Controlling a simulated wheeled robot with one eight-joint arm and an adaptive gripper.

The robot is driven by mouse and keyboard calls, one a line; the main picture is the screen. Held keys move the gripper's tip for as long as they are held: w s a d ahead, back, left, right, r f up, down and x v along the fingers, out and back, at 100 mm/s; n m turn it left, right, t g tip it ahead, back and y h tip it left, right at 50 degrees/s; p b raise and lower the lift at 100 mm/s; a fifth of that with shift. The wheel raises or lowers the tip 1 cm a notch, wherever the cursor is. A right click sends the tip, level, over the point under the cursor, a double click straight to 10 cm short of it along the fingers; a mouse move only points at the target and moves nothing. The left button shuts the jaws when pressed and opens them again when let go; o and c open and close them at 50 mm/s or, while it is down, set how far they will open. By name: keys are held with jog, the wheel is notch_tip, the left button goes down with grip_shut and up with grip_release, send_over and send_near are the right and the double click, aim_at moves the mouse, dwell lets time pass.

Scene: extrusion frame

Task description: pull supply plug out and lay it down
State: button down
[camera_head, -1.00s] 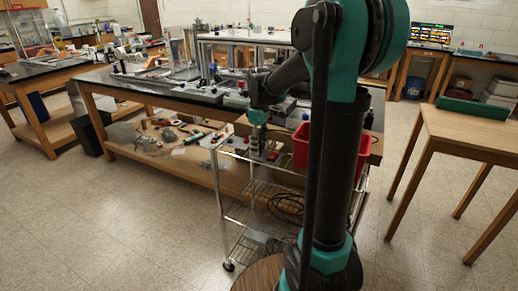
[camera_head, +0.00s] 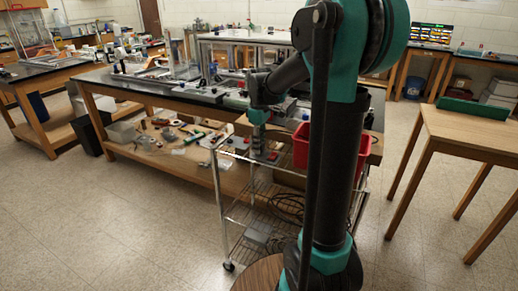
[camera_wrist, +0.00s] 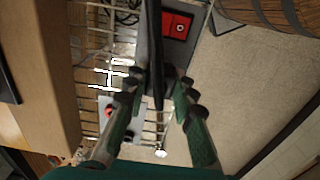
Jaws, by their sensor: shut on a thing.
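My gripper (camera_wrist: 157,90) is shut on a long, narrow black thing (camera_wrist: 154,45), which I take to be the supply plug. The thing runs between the fingertips toward the top of the wrist view. Behind it is a dark grey panel with a red block (camera_wrist: 177,26) on it. I cannot tell whether the plug is still seated or clear of a socket. In the head view my gripper (camera_head: 254,143) is small, above the top of the wire cart (camera_head: 228,165), and the plug cannot be made out.
A grey box with a red button (camera_wrist: 108,112) lies beside the fingers. A red bin (camera_head: 300,146) stands on the cart's right side. Black cable (camera_head: 286,208) is coiled on a lower shelf. A cluttered workbench (camera_head: 150,92) stands behind; a wooden table (camera_head: 478,130) is at right.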

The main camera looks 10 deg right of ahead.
jog(key=shift+r, duration=0.1)
jog(key=shift+r, duration=2.9)
